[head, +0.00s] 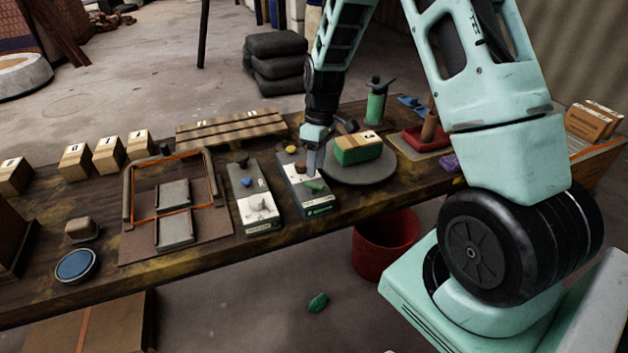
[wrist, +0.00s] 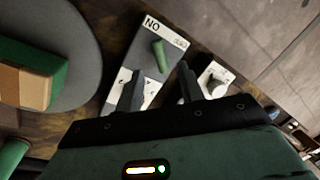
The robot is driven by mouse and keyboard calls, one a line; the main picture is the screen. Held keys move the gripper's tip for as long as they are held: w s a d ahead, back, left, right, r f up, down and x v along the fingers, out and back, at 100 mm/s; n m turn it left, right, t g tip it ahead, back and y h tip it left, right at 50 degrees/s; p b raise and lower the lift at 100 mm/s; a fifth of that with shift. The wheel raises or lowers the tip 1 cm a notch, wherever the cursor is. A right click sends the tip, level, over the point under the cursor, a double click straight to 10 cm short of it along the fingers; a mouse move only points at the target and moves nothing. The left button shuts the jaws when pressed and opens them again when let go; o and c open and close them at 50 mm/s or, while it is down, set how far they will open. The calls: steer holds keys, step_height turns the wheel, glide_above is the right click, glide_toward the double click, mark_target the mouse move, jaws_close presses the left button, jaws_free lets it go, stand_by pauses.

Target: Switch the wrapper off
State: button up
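A grey control box (head: 296,190) with a green switch lever (head: 315,187) stands near the table's front edge, beside a grey turntable (head: 385,174). In the wrist view the same box (wrist: 141,53) shows a white label reading "NO" and its green lever (wrist: 160,55) standing at a slant. My gripper (head: 314,163) points down over this box. In the wrist view its two dark fingers (wrist: 160,78) are apart with nothing between them, and the lever lies just beyond their tips. I cannot tell whether a finger touches the box.
A second control box (head: 252,195) with a blue knob and white dial stands to the left, beside a metal frame (head: 127,195). A green-and-tan package (head: 357,150) sits on the turntable. A red bin (head: 385,245) stands below the table edge.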

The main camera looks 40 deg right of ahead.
mark_target(314, 189)
steer(key=shift+s+a+f, duration=0.1)
steer(key=shift+a+f, duration=0.05)
steer(key=shift+f, duration=0.75)
steer(key=shift+s+a+f, duration=0.1)
steer(key=shift+a+f, duration=0.1)
steer(key=shift+f, duration=0.7)
steer(key=shift+s+a+f, duration=0.1)
steer(key=shift+a+f, duration=0.05)
steer(key=shift+f, duration=0.75)
jaws_close()
